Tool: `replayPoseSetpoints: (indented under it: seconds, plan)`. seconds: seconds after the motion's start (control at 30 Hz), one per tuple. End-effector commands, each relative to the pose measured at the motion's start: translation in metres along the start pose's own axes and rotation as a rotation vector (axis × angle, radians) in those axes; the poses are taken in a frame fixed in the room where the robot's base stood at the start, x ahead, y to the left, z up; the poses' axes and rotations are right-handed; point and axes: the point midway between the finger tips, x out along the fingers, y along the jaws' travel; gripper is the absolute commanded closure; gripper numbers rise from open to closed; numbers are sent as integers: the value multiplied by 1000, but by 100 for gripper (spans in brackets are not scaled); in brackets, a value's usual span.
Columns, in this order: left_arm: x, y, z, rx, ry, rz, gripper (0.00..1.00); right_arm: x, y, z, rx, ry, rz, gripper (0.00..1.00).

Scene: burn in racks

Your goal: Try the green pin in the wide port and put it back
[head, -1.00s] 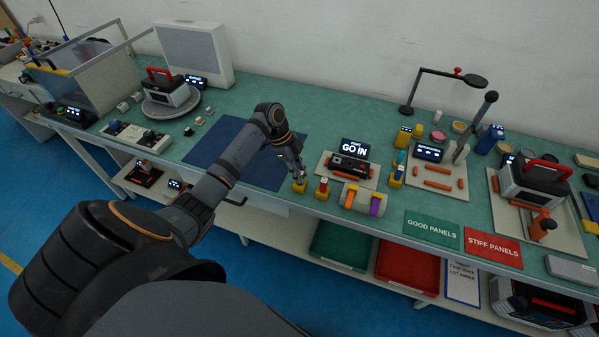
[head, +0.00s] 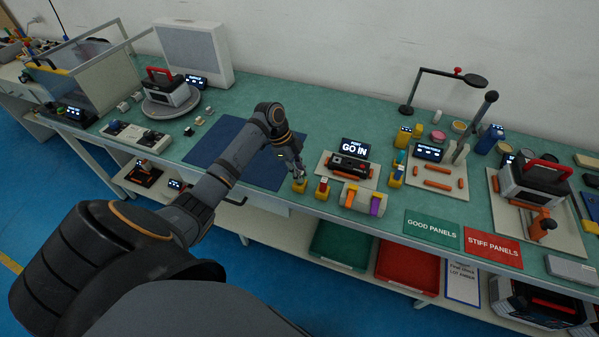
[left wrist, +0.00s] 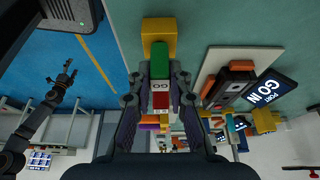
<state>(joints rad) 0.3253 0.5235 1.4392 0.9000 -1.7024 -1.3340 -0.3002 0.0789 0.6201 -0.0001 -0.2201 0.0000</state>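The green pin (left wrist: 159,62) stands in a yellow holder (left wrist: 158,32) near the bench's front edge; the holder also shows in the head view (head: 299,187). My left gripper (left wrist: 159,76) has a finger on each side of the pin and appears shut on it. In the head view my left gripper (head: 299,174) is right above that holder and hides most of the pin. The port block (head: 349,166) lies on a pale plate to the right, with a screen reading "GO IN" behind it. Which opening is wide cannot be told.
A second yellow holder with a red pin (head: 322,186) stands close to the right of the gripper. The dark blue mat (head: 225,155) to the left is clear.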

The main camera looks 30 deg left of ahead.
Motion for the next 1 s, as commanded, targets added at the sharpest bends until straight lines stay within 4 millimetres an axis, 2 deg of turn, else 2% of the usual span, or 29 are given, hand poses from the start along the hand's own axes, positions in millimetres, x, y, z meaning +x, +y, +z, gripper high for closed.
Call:
replayPoseSetpoints:
  seconds: [0.03,0.2,0.53,0.67,0.8,1.0]
  plan:
    - [0,0,0,0,0,0,75,0,0,0,0,0,0,19]
    - [0,0,0,0,0,0,56,0,0,0,0,0,0,19]
    - [-5,-1,1,0,-2,-2,56,0,2,0,-1,1,3,19]
    - [-27,-1,1,1,-5,-4,56,0,2,0,-1,1,2,19]
    - [-63,-1,1,1,-4,-5,56,0,1,0,0,0,2,19]
    - [-104,-1,1,1,-2,-3,56,0,1,0,0,0,1,19]
